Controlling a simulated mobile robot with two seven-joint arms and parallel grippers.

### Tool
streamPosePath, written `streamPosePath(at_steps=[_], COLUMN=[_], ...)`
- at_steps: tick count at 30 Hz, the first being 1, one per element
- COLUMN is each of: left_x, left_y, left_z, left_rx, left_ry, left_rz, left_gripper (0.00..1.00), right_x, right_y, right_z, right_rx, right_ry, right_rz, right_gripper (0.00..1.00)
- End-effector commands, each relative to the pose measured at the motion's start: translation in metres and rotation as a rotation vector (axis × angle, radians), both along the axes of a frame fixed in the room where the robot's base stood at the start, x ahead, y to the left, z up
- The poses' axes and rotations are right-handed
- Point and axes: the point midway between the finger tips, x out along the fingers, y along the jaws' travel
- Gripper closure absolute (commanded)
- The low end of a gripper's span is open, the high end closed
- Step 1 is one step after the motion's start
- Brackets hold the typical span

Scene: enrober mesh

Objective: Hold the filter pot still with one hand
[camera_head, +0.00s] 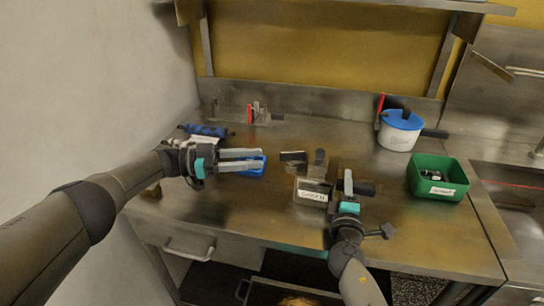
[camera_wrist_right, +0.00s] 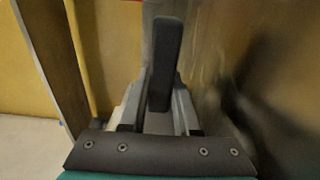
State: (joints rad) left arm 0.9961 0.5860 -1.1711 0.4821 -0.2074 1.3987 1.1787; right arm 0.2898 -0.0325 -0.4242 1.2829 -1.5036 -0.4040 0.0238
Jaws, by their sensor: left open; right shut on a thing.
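My right gripper (camera_head: 353,186) is shut on a black handle (camera_head: 366,189) beside a steel, open-topped container with a white label (camera_head: 312,196), in the middle of the worktop. This looks like the filter pot, but the label is too small to read. In the right wrist view the black handle (camera_wrist_right: 166,60) stands between the fingers of my right gripper (camera_wrist_right: 158,100); the pot's body cannot be made out there. My left gripper (camera_head: 262,160) is open, left of the pot and apart from it, with its fingers over a small blue tray (camera_head: 255,171).
A white pot with a blue lid (camera_head: 401,132) stands at the back right. A green bin (camera_head: 437,180) with a label is at the right. A dark blue roll (camera_head: 206,130) lies at the left. Small upright items (camera_head: 258,113) stand at the back. Bare worktop lies in front.

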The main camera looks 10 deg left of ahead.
Motion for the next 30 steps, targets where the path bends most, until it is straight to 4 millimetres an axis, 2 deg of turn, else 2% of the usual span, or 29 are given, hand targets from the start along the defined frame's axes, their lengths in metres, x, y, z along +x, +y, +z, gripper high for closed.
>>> streamPosePath(at_steps=[3,6,18,23,30], left_x=[-0.004,-0.006,-0.006,-0.005,-0.005], left_y=[0.013,0.018,0.019,0.018,0.019], left_z=[0.000,0.000,0.002,0.011,0.035], left_rx=[0.001,0.001,0.007,0.058,0.214], left_ry=[0.000,0.000,0.002,0.032,0.097], left_rz=[0.001,0.000,-0.004,-0.026,-0.044], left_gripper=[0.55,0.55,0.55,0.55,0.55], right_x=[0.000,0.000,0.000,0.000,0.000], right_y=[-0.001,-0.001,-0.001,-0.001,-0.001], right_z=[-0.001,-0.001,-0.001,-0.001,-0.001], right_rx=[0.001,0.001,0.001,0.001,0.001], right_ry=[0.001,0.001,0.001,0.001,0.001], right_rz=[-0.002,-0.002,-0.002,-0.002,-0.002], right_gripper=[1.00,1.00,1.00,1.00,1.00])
